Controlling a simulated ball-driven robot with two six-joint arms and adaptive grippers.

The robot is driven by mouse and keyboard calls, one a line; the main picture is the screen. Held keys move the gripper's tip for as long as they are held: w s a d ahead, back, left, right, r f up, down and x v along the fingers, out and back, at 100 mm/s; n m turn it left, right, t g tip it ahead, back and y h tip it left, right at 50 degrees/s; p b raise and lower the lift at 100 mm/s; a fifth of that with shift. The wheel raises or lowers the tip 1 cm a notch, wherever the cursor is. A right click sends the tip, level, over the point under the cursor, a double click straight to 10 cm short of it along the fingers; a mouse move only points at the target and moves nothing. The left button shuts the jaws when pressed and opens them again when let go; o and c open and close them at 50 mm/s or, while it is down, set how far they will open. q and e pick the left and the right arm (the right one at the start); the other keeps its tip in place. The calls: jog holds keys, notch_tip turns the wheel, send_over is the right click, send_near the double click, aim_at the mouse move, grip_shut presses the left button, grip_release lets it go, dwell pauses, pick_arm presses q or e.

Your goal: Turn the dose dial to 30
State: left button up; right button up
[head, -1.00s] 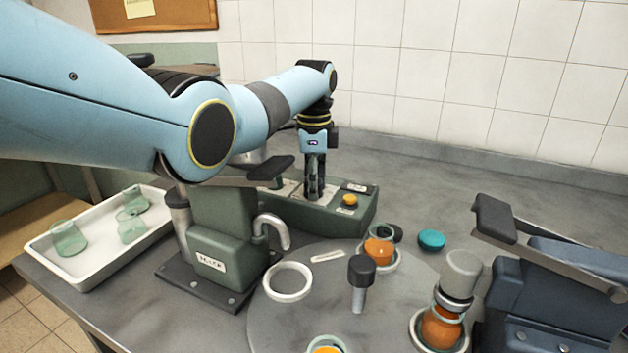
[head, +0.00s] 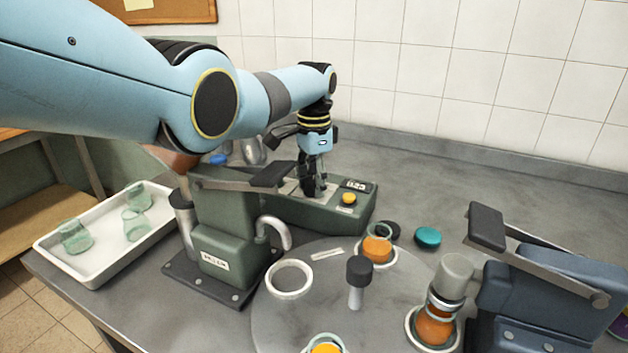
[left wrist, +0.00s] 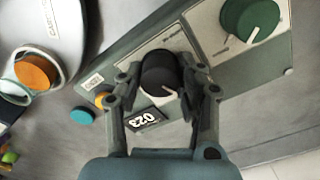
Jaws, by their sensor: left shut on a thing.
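My left gripper (head: 314,187) points down onto the green control box (head: 362,212) at the back of the table. In the left wrist view its two fingers (left wrist: 166,88) close on the sides of a black round dial (left wrist: 159,72) with a white pointer mark. The dial's outer edge is partly covered by the fingers. A small dark display (left wrist: 146,117) beside it appears to read 023; it also shows in the head view (head: 355,185). A second, green dial (left wrist: 250,20) with a white pointer sits farther along the same panel. My right gripper is not in view.
A yellow button (head: 348,198) sits near the display. A green lever press (head: 222,225) and a round plate (head: 300,319) with orange-filled jars stand in front. A blue lever machine (head: 545,300) is at right, a white tray (head: 95,268) with glasses at left.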

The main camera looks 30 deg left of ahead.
aim_at(314, 179)
pick_arm(q)
jog(key=shift+r, duration=0.1)
dwell(0.3)
jog(key=o, duration=1.1)
jog(key=shift+o, duration=0.2)
notch_tip(314, 179, up, 12)
